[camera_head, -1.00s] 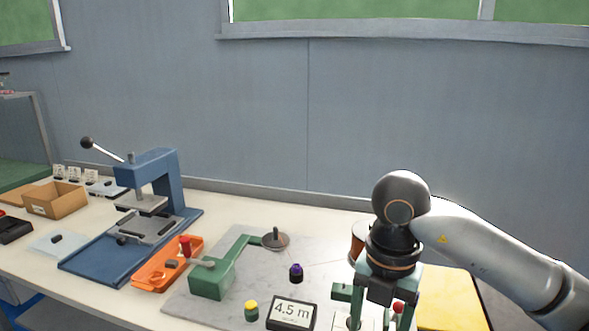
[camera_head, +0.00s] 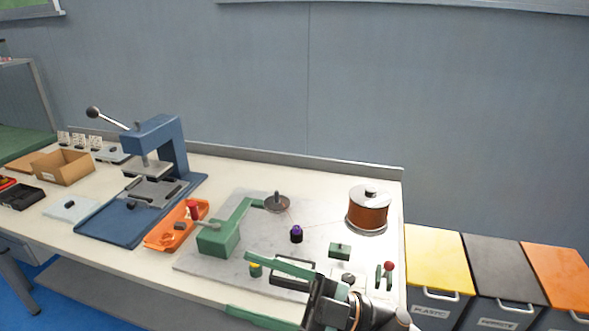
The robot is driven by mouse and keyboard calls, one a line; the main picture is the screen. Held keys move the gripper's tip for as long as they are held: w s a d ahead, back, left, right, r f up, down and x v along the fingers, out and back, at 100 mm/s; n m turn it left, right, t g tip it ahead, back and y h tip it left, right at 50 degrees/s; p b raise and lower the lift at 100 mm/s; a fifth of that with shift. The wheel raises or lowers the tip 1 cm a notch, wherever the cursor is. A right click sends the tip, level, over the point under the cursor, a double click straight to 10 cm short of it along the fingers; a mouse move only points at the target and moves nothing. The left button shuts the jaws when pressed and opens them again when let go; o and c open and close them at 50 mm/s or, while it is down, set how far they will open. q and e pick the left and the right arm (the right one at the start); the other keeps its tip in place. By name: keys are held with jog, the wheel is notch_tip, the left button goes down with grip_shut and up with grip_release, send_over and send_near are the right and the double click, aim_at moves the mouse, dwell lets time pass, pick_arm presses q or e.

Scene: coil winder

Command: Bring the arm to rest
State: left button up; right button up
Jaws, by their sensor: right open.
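My right gripper (camera_head: 240,284) is at the bottom centre, its arm coming in from below right. Its two green fingers point left and are spread apart with nothing between them. They are in front of the table's front edge in the picture and partly hide the dark display box (camera_head: 292,284) and the yellow-topped button (camera_head: 256,269). The green winder (camera_head: 219,238) with its crank arm and round disc (camera_head: 277,203) stands on the grey marble slab (camera_head: 200,262). A copper wire spool (camera_head: 368,209) stands at the slab's back right. My left gripper is not in view.
A blue press (camera_head: 166,140) and an orange tray (camera_head: 160,241) stand left of the slab. Yellow, dark and orange bins (camera_head: 436,262) stand right of the table. A cardboard box (camera_head: 64,167) is far left.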

jog(key=w+d+f+m+t+h+p, duration=0.1)
jog(key=w+d+f+m+t+h, duration=0.3)
jog(key=d+f+m+t+h, duration=0.4)
jog(key=w+d+f+m+t+h+p, duration=0.1)
jog(key=w+d+f+m+t+h, duration=0.3)
jog(key=m+t, duration=0.6)
jog(key=s+d+f+m+g+h+p, duration=0.1)
jog(key=s+d+f+m+g+h, duration=0.2)
jog(key=s+f, duration=0.5)
jog(key=s+d+f+m+g+h, duration=0.3)
jog(key=s+f, duration=0.6)
jog(key=f, duration=0.6)
jog(key=d+g+h, duration=0.2)
jog(key=d+g, duration=0.1)
jog(key=shift+d+f+h+p, duration=0.35)
jog(key=shift+f+h, duration=0.05)
